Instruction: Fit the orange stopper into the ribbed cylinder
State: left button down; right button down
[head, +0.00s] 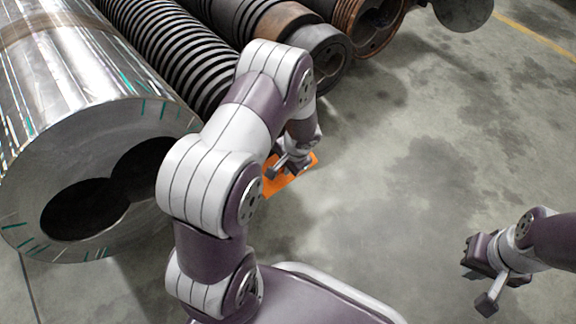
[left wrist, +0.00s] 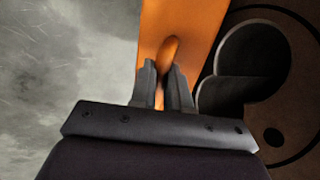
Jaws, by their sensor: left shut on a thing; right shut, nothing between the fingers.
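The orange stopper (head: 297,179) is a flat plate, partly hidden behind my left arm in the head view. In the left wrist view its handle (left wrist: 170,48) sits between the fingers of my left gripper (left wrist: 163,85), which is shut on it. The head view shows this gripper (head: 282,166) above the floor. The ribbed cylinder (head: 165,48) lies beside the silver barrel; my arm hides its near end. In the left wrist view a brown end face with a dark double-round opening (left wrist: 250,55) is right of the stopper. My right gripper (head: 484,285) is shut and empty.
A large silver barrel (head: 75,75) with a double-round opening lies at the left. A dark barrel (head: 322,55) and a copper-coloured one (head: 372,25) lie beyond the ribbed cylinder. The concrete floor (head: 410,190) at centre right is clear.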

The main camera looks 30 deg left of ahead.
aim_at(272, 157)
pick_arm(q)
jog(key=shift+w+a+p, duration=0.35)
jog(key=shift+a, duration=0.55)
jog(key=shift+w+a+p, duration=0.3)
jog(key=shift+w+a, duration=0.05)
jog(key=shift+a, duration=0.55)
jog(key=shift+w+a+p, duration=0.35)
jog(key=shift+a, duration=0.55)
jog(key=shift+d, duration=0.1)
jog(key=shift+s+d+b, duration=0.2)
jog(key=shift+d+b, duration=0.1)
jog(key=shift+d, duration=0.1)
jog(key=shift+s+d, duration=0.1)
jog(key=shift+d, duration=0.05)
dwell(0.5)
jog(key=shift+w+a+p, duration=0.25)
jog(key=shift+a+p, duration=0.05)
jog(key=shift+a, duration=0.3)
jog(key=shift+w+a+p, duration=0.25)
jog(key=shift+a, duration=0.3)
jog(key=c, duration=1)
grip_release()
jog(key=p+v, duration=0.7)
jog(key=v, duration=0.5)
jog(key=shift+s+d+r+p, duration=0.1)
jog(key=shift+d+r+p, duration=0.05)
jog(key=shift+r+p, duration=0.2)
